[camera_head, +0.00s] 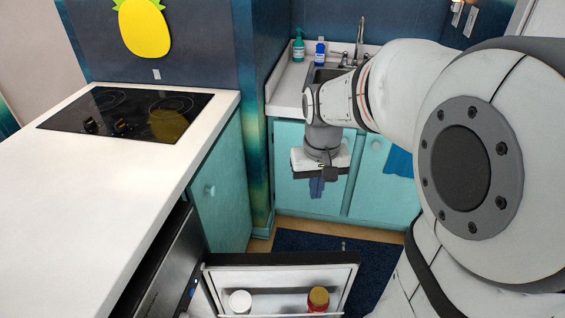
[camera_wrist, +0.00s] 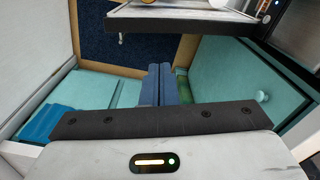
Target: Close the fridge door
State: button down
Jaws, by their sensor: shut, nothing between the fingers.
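The fridge door (camera_head: 280,259) stands open at the bottom of the head view, its inner side with shelf showing. The dark fridge body (camera_head: 165,275) is under the white counter at left. In the wrist view the door (camera_wrist: 180,22) crosses the top and the fridge (camera_wrist: 298,40) is at upper right. My gripper (camera_head: 317,193) is shut and empty, beyond the door and apart from it, by the teal cabinets. Its blue fingers (camera_wrist: 160,68) point toward the door in the wrist view.
The white counter (camera_head: 90,190) with a black cooktop (camera_head: 125,114) fills the left. Teal cabinets (camera_head: 373,180) under the sink (camera_head: 328,74) stand behind my gripper. A blue towel (camera_head: 399,161) hangs at right. A dark blue rug (camera_head: 310,243) lies on the floor between door and cabinets.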

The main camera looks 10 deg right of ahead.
jog(key=w+d+f+g+b, duration=0.1)
jog(key=w+d+f+b, duration=0.2)
jog(key=f, duration=0.5)
jog(key=w+d+f+m+g+b, duration=0.1)
jog(key=w+f+b, duration=0.3)
jog(key=w+f, duration=0.25)
jog(key=w+d+f+g+b, duration=0.1)
jog(key=w+d+f+b, duration=0.15)
jog(key=f, duration=0.55)
jog(key=s+a+f+b, duration=0.1)
jog(key=s+f+b, duration=0.3)
jog(key=f, duration=0.5)
jog(key=shift+s+a+f+y, duration=0.25)
jog(key=shift+s+f+y, duration=0.1)
jog(key=shift+s, duration=0.35)
